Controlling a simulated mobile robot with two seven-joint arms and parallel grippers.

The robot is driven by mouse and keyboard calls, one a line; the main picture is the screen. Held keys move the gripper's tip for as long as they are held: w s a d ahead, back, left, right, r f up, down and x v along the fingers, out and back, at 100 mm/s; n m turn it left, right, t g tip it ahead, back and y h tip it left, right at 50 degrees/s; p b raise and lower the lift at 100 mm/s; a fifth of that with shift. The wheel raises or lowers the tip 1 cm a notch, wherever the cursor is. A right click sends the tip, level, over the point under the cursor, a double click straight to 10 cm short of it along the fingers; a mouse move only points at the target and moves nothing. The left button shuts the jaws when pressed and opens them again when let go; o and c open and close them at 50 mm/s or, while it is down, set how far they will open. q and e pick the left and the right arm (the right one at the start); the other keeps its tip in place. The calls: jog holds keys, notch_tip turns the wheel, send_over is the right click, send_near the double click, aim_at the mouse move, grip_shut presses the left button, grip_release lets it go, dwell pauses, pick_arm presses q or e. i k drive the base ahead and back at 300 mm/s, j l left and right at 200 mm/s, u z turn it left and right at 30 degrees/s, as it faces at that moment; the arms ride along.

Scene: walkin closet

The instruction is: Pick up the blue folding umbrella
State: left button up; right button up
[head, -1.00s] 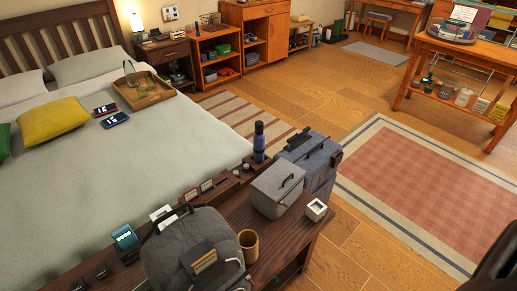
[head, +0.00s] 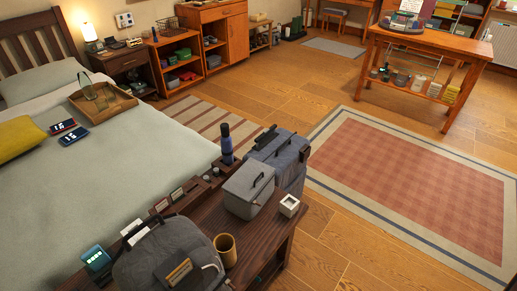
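A slim blue cylinder with a dark top (head: 226,140) stands upright at the far edge of the dark wooden bench at the bed's foot. It may be the blue folding umbrella or a bottle; I cannot tell which at this size. It stands behind the grey lidded box and left of the blue-grey suitcase. Nothing holds it. Neither of my grippers is in view.
On the bench (head: 205,212) are a grey backpack (head: 150,250), a tan cup (head: 225,249), a grey lidded box (head: 248,190) and a small white cube (head: 289,205). A blue-grey suitcase (head: 290,160) stands behind. The red rug (head: 410,180) and floor at right are clear.

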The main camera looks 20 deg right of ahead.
aim_at(227, 149)
jog(key=l+z, duration=0.45)
jog(key=i+l+z, duration=0.1)
jog(key=l+z, duration=0.2)
jog(key=z, duration=0.15)
jog(key=i+l+z, duration=0.15)
jog(key=l+z, duration=0.15)
jog(key=z, duration=0.15)
jog(key=i+l, duration=0.3)
jog(key=i, duration=0.15)
jog(key=i+l+z, duration=0.15)
jog(key=i+l, duration=0.15)
jog(key=i, duration=0.15)
jog(key=i+l, duration=0.2)
jog(key=i, duration=0.25)
jog(key=i+u, duration=0.15)
jog(key=u, duration=0.25)
jog(key=i+u, duration=0.15)
jog(key=u, duration=0.3)
jog(key=i+l+u, duration=0.1)
jog(key=u, duration=0.3)
jog(key=i+l+u, duration=0.1)
jog(key=u, duration=0.35)
jog(key=i+l+u, duration=0.1)
jog(key=u, duration=0.3)
jog(key=l+u, duration=0.1)
jog(key=u, duration=0.35)
jog(key=i+l+u, duration=0.1)
jog(key=u, duration=0.3)
jog(key=l+u, duration=0.25)
jog(key=u, duration=0.2)
